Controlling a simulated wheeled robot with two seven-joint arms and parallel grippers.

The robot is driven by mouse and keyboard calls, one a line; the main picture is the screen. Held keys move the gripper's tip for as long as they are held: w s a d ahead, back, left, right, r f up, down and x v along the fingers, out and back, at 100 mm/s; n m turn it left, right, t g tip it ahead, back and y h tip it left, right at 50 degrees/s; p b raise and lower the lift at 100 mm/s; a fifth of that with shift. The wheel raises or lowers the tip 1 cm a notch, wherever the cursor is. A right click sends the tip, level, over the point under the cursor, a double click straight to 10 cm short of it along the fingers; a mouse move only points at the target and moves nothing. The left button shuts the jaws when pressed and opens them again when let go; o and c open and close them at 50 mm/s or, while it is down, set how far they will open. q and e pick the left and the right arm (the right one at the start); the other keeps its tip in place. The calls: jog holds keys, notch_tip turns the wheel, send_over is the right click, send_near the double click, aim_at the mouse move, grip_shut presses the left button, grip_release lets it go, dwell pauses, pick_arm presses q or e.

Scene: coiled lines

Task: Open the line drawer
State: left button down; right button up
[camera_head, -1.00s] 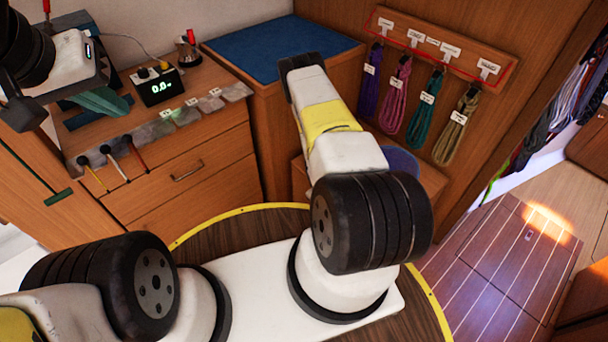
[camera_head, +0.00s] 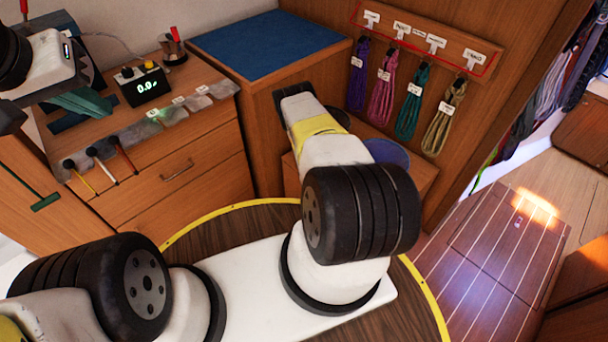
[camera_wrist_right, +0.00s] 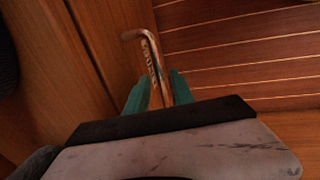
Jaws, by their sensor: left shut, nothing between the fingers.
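A wooden cabinet with drawers stands at the left in the head view. The rod's lower end is hidden. The right gripper is hidden in the head view.
Coiled lines hang on a labelled rack (camera_head: 425,40). Wooden panels and a striped surface (camera_wrist_right: 235,50) lie close around my right gripper.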

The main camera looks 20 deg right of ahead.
grip_shut()
dwell(1.2)
